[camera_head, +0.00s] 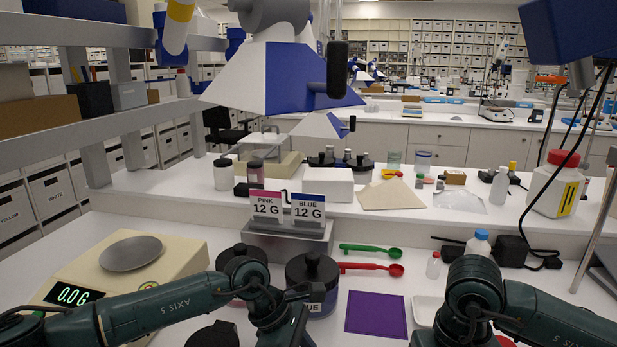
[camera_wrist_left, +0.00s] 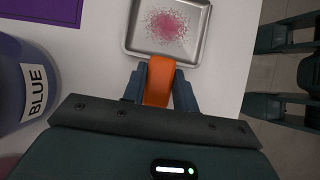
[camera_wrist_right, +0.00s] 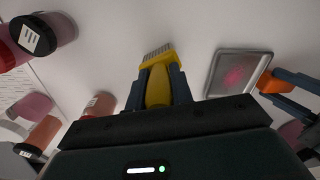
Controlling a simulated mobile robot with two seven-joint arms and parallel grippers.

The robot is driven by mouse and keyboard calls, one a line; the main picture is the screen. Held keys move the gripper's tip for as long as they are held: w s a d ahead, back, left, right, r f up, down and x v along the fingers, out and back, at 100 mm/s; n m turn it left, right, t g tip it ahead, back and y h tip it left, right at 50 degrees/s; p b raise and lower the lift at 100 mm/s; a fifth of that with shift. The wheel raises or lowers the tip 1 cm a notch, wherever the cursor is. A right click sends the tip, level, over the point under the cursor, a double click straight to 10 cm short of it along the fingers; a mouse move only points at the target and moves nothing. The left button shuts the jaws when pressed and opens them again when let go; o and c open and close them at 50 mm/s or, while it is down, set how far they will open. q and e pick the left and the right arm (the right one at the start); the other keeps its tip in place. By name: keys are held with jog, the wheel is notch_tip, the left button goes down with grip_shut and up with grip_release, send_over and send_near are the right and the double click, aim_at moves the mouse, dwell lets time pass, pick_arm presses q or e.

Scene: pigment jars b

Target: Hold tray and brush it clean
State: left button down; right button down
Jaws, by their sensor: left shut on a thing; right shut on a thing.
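In the left wrist view a square metal tray (camera_wrist_left: 168,48) has pink powder scattered over its middle. My left gripper (camera_wrist_left: 158,84) is shut on the tray's orange handle (camera_wrist_left: 160,70). The tray also shows in the right wrist view (camera_wrist_right: 211,80), on the right, with the left gripper (camera_wrist_right: 283,82) at its handle. My right gripper (camera_wrist_right: 158,88) is shut on a yellow brush (camera_wrist_right: 157,64). The brush's pale bristles point away from the gripper and are to the left of the tray, apart from it.
A blue-labelled jar (camera_wrist_left: 28,82) stands left of the left gripper. A purple mat (camera_head: 376,314), green spoon (camera_head: 370,250) and red spoon (camera_head: 372,268) lie on the table. A scale (camera_head: 130,265) reading 0.0 stands at the left.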

jog(key=shift+s+f+b, duration=0.2)
jog(key=shift+f+b, duration=0.35)
jog(key=shift+f, duration=0.1)
dwell(1.6)
jog(key=shift+a, duration=0.15)
jog(key=shift+w+a+r+n, duration=0.45)
jog(key=shift+w+a+n, duration=0.9)
jog(key=shift+a, duration=0.65)
jog(key=shift+w+a+r+n, duration=0.4)
jog(key=shift+w+a+n, duration=0.55)
jog(key=shift+a+n, duration=0.9)
jog(key=shift+w+a+r+n, duration=0.45)
jog(key=shift+w+a+n, duration=0.8)
jog(key=shift+a, duration=0.9)
jog(key=shift+s+f, duration=0.1)
jog(key=shift+f, duration=0.6)
